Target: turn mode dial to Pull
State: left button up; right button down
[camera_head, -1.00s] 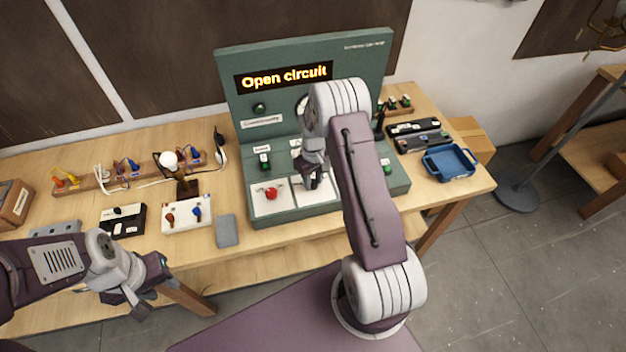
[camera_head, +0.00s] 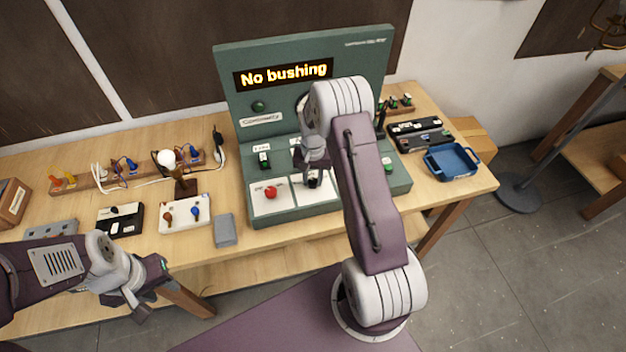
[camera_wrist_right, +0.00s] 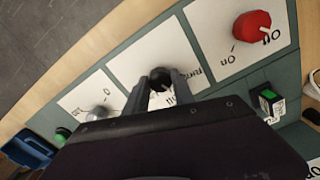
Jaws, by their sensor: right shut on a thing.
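The black mode dial (camera_wrist_right: 160,76) sits on a white plate (camera_wrist_right: 130,62) in the middle of the test panel's sloped front, seen in the right wrist view. My right gripper (camera_wrist_right: 161,84) is shut on the dial, one finger on each side. Lettering beside the dial is partly covered by the fingers, so the exact setting is hard to read. In the head view my right gripper (camera_head: 313,180) points down at that plate. The panel's display (camera_head: 284,73) reads "No bushing". My left gripper (camera_head: 148,290) hangs in front of the bench; its jaw opening is unclear.
A red knob (camera_wrist_right: 251,26) marked On and Off is beside the dial. A grey knob (camera_wrist_right: 97,113) is on the other side. A blue tray (camera_head: 451,174) stands at the bench's right. A lamp with a white bulb (camera_head: 167,158) stands left of the panel (camera_head: 232,110).

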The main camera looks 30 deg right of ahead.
aim_at(312, 182)
jog(key=shift+w+r+m, duration=0.1)
jog(key=shift+w+m, duration=0.05)
jog(key=shift+m, duration=1.55)
jog(key=c, duration=1.1)
grip_release()
jog(key=shift+o, duration=0.2)
notch_tip(312, 182, up, 9)
jog(key=b, duration=0.2)
jog(key=shift+a+b, duration=0.1)
jog(key=shift+b, duration=0.2)
